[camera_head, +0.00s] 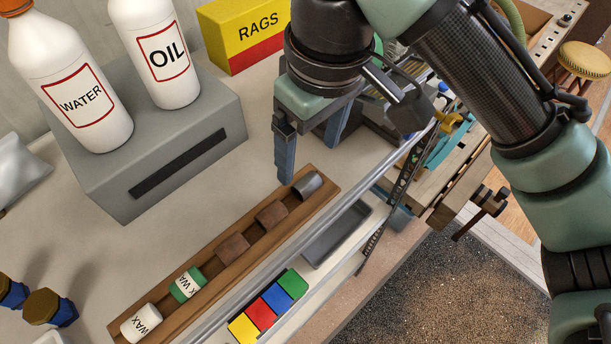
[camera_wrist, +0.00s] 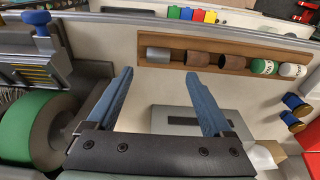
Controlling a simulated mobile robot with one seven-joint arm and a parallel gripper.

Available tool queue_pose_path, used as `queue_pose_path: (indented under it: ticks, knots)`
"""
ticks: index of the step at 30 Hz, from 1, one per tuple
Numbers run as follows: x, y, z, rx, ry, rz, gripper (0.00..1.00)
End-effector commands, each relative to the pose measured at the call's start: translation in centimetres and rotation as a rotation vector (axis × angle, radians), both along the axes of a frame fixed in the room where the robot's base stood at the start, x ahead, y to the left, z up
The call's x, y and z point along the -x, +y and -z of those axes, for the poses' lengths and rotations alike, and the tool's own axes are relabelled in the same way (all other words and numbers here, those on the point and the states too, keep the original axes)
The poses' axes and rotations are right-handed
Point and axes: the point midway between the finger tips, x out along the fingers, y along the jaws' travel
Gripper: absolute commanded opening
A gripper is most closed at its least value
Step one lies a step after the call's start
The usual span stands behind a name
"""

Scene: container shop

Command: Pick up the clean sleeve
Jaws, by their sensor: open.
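The clean sleeve is a smooth grey metal cylinder (camera_head: 307,185) lying at the far right end of a long wooden tray (camera_head: 209,265). In the wrist view it is the grey cylinder (camera_wrist: 158,54) at the tray's left end. Two rusty brown sleeves (camera_head: 271,214) (camera_head: 232,248) lie beside it in the same tray. My gripper (camera_head: 312,152) is open and empty, above the counter near the clean sleeve's end of the tray. In the wrist view the sleeve shows beyond and between the blue fingertips (camera_wrist: 159,76), apart from them.
A green can (camera_head: 187,284) and a white wax can (camera_head: 141,323) share the tray. A grey box (camera_head: 160,150) bears the water (camera_head: 75,95) and oil (camera_head: 160,55) bottles. A yellow rags box (camera_head: 243,35) stands behind. A metal rail and coloured blocks (camera_head: 268,307) lie along the front.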

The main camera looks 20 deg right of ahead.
Motion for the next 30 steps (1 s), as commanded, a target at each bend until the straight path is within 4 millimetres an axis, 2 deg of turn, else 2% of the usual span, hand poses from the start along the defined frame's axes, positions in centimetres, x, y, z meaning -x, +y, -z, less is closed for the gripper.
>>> queue_pose_path:
  ticks: [3,10,19,28,30]
  knots:
    - [-0.1,0.1,1.2,-0.002,0.0,0.0,0.85]
    - [-0.3,0.1,2.6,-0.003,0.0,0.0,0.85]
    - [-0.7,-0.1,6.3,-0.001,0.001,0.0,0.85]
    - [-0.8,-0.1,6.9,0.001,-0.001,0.0,0.85]
    - [-0.8,-0.1,6.9,0.001,-0.001,0.0,0.74]
